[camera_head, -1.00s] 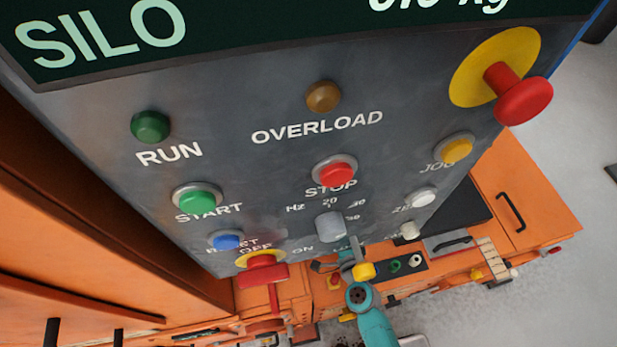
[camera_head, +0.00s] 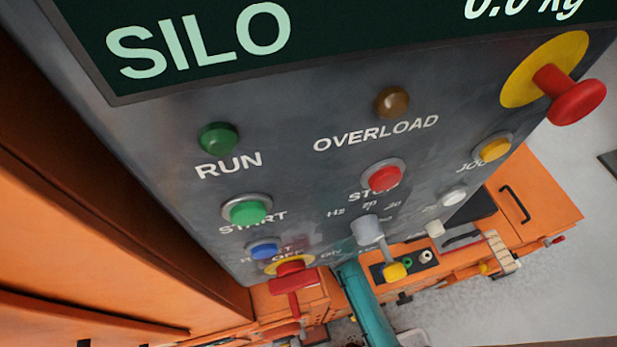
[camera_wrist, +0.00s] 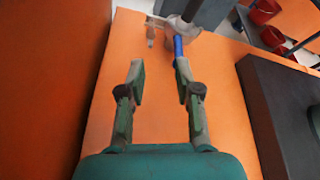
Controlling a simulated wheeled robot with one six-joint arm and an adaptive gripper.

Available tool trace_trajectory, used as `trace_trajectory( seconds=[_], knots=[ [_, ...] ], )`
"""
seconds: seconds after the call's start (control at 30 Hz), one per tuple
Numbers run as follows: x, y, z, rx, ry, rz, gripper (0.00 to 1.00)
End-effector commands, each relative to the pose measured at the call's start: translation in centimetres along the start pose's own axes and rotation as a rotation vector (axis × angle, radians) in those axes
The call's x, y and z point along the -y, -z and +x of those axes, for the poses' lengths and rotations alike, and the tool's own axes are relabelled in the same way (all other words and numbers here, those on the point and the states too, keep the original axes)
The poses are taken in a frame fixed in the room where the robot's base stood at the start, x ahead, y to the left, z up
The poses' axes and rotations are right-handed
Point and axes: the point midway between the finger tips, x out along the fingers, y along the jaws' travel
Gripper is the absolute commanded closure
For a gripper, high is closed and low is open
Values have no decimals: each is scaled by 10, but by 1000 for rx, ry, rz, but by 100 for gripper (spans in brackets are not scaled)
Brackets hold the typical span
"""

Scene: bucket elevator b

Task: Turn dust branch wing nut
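In the wrist view my gripper (camera_wrist: 160,78) is open, its two green fingers apart with nothing between them. Beyond the fingertips, against an orange surface, are a blue cylindrical piece (camera_wrist: 178,48), a pale rounded fitting (camera_wrist: 176,25) and a small tan piece (camera_wrist: 151,36). The blue piece appears close to the right fingertip; I cannot tell whether they touch. I cannot make out which piece, if any, is the dust branch wing nut. In the head view a teal part of my arm shows below the control panel; my gripper is not visible there.
A grey control panel (camera_head: 330,165) with buttons fills most of the head view. Orange cabinets (camera_head: 535,190) stand below it, with grey floor (camera_head: 590,210) at the right. In the wrist view a dark box (camera_wrist: 285,110) stands at the right, and red bins (camera_wrist: 265,12) are at the far right.

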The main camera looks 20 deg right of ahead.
Motion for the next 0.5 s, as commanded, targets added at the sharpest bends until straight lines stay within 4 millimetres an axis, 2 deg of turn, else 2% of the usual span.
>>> trace_trajectory(
  seconds=[0.1,0.33,0.5],
  knots=[
    [-5,1,7,-20,-20,93,67],
    [-7,1,18,-28,-29,135,67],
    [-8,1,41,-26,-29,134,67]
  ],
)
